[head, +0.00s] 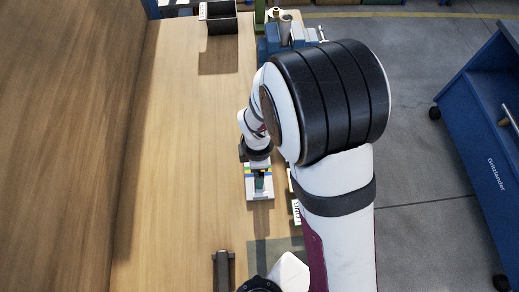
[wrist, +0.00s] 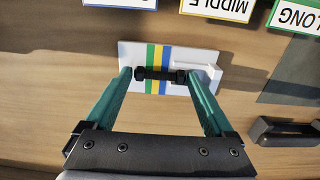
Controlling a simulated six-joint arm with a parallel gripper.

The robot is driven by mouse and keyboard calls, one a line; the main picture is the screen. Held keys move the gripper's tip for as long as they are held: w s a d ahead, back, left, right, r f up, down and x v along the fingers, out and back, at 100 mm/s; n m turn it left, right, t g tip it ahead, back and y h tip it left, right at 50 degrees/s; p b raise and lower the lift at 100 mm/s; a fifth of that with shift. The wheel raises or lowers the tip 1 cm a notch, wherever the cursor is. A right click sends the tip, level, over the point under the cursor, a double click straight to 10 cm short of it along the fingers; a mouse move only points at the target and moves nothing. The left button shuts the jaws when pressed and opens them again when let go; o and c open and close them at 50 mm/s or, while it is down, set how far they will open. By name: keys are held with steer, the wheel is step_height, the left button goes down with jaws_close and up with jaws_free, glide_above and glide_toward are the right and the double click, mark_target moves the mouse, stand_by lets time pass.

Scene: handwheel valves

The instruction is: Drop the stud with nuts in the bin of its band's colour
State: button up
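The stud with nuts (wrist: 160,75) is dark, with a nut at each end. It lies across a white plate (wrist: 131,52) with blue, yellow and green stripes and a raised white block at its right. In the head view my gripper hangs over the plate (head: 260,194), and the stud is hidden or too small to see.
Label cards with blue (wrist: 128,3), yellow (wrist: 217,8) and green (wrist: 295,14) borders lie beside the plate, reading MIDDLE on yellow and LONG on green. A dark bracket (wrist: 285,131) is on the right. A dark open box (head: 222,22) stands at the far end; a brown wall runs along the left.

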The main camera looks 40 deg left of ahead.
steer(key=c, duration=1)
steer(key=shift+o, duration=0.2)
steer(key=r, duration=0.4)
steer(key=shift+w+d+r, duration=0.2)
steer(key=shift+d+r, duration=0.1)
steer(key=w+d+r, duration=0.5)
steer(key=d+r, duration=0.1)
steer(key=d, duration=0.4)
steer(key=shift+r, duration=0.2)
steer(key=o, duration=0.7)
steer(key=shift+a, duration=0.1)
steer(key=c, duration=0.7)
